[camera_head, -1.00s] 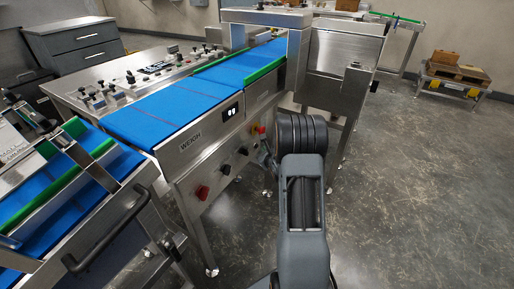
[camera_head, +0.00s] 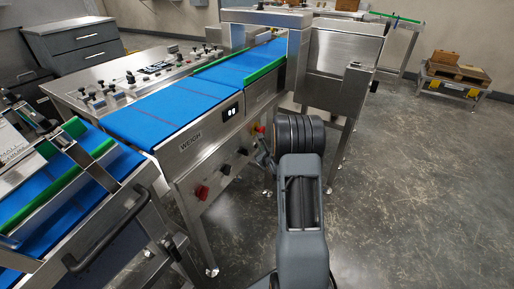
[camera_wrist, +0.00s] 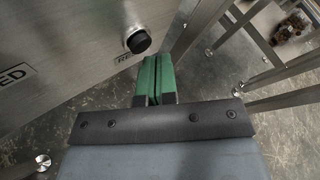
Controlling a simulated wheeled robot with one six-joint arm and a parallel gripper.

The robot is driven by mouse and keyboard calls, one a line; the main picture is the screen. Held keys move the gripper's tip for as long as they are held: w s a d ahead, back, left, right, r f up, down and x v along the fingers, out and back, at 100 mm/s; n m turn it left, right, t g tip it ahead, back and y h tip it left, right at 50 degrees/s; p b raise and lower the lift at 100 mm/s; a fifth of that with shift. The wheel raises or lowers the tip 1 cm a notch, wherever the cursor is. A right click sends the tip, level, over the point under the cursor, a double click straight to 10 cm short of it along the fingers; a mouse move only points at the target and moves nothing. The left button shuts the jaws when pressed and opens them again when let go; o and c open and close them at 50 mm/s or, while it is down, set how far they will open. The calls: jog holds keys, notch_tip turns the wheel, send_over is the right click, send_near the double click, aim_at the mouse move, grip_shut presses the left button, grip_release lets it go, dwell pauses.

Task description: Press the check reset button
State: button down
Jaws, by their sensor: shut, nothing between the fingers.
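A black round button (camera_wrist: 138,40) sticks out of a steel panel in the wrist view. A small label below it is partly hidden by my fingertips; only its first letters show. My gripper (camera_wrist: 157,78) is shut and empty, its green fingertips together. In the picture the tips lie just below and right of the button; I cannot tell whether they touch the panel, but they do not cover the button. In the head view my dark arm stands before the right end of the weigh station's front panel (camera_head: 212,178) and hides part of it.
The front panel also carries a red knob (camera_head: 201,192) and black knobs. The blue weigh belt (camera_head: 170,108) runs above it. A steel cabinet (camera_head: 342,65) stands behind my arm. Steel legs (camera_wrist: 200,30) are right of my fingers.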

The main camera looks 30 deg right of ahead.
jog(key=shift+w+a, duration=0.15)
jog(key=shift+w, duration=0.2)
dwell(0.5)
dwell(0.3)
jog(key=shift+s+d, duration=0.4)
jog(key=shift+s, duration=0.35)
jog(key=shift+s+d+p, duration=0.3)
jog(key=shift+s+d, duration=0.1)
jog(key=shift+s, duration=0.35)
jog(key=shift+s+d+p, duration=0.3)
jog(key=shift+s+d, duration=0.05)
jog(key=shift+s, duration=0.35)
jog(key=shift+s+d+p, duration=0.3)
jog(key=shift+s+d, duration=0.1)
jog(key=shift+s, duration=0.35)
